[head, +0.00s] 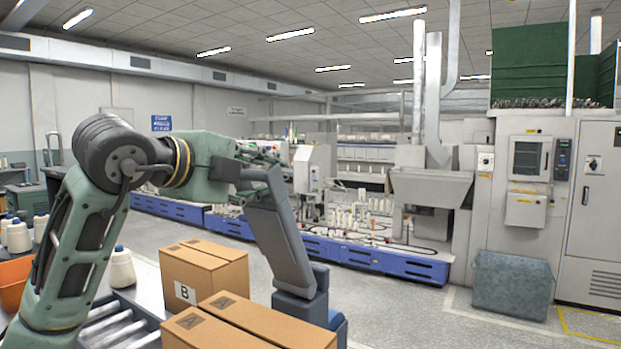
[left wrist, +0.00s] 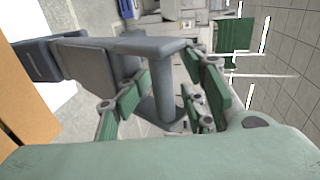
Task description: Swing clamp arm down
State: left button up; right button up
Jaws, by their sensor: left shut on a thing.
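The clamp arm (head: 281,236) is a grey-blue bar standing steeply raised, leaning a little left, above its blue base (head: 307,309). My left gripper (head: 257,157) is at the bar's upper end. In the left wrist view the clamp arm (left wrist: 95,50) comes in from the left and ends in a grey crosspiece with a post (left wrist: 165,95). The green finger pads of my left gripper (left wrist: 168,88) lie on both sides of this post, shut on it. The exact contact is partly hidden. My right gripper is not in view.
Cardboard boxes marked B (head: 204,273) and A (head: 240,325) stand close left of the clamp base. Roller conveyor (head: 105,325), yarn cones (head: 121,268) and an orange bin (head: 14,283) are at the left. A grey bin (head: 512,285) stands on the floor at right. The floor between is clear.

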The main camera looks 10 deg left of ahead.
pick_arm(q)
jog(key=shift+s+a+f+b, duration=0.35)
jog(key=shift+s+f+b, duration=0.4)
jog(key=shift+s, duration=0.1)
jog(key=shift+s+a+f+b, duration=0.35)
jog(key=shift+s+f+b, duration=0.3)
jog(key=shift+s, duration=0.2)
jog(key=f+b+v, duration=0.1)
jog(key=v, duration=0.8)
jog(key=shift+s+a+b, duration=0.2)
jog(key=shift+a+b, duration=0.1)
jog(key=shift+b, duration=0.1)
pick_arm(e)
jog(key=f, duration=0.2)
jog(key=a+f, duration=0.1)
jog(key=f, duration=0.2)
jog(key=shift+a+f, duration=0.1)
pick_arm(q)
jog(key=shift+r, duration=0.1)
